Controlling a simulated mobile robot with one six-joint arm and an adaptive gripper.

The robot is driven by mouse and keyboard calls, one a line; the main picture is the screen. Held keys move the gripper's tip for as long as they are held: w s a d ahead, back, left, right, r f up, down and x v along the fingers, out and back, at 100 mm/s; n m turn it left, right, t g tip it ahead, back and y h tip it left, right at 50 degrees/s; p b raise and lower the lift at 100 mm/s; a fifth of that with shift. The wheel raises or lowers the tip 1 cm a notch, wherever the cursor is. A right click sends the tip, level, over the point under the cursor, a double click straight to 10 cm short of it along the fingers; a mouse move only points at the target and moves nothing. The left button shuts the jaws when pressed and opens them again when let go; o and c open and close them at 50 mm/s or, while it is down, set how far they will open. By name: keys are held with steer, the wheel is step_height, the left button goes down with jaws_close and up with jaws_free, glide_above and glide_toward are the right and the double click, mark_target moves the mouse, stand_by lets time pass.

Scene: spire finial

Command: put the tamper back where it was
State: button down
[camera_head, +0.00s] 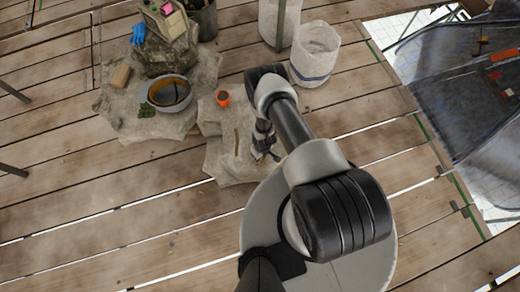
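My gripper (264,152) points down over the small stone slab (227,165) in front of my base. It is small and partly covered by my own arm, so I cannot tell whether its fingers are open or shut. A thin brown stick-like thing (237,141) shows on or above the slab, just left of my gripper. I cannot tell whether it is the tamper or whether my gripper touches it. No other thing is clearly a tamper.
An orange-red cup (223,98) stands behind the slab. A white bucket (315,53) stands behind my arm. The plank floor (90,200) at left is clear.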

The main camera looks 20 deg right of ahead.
steer(key=c, duration=1.3)
jaws_free()
steer(key=shift+f, duration=0.1)
steer(key=shift+c, duration=0.2)
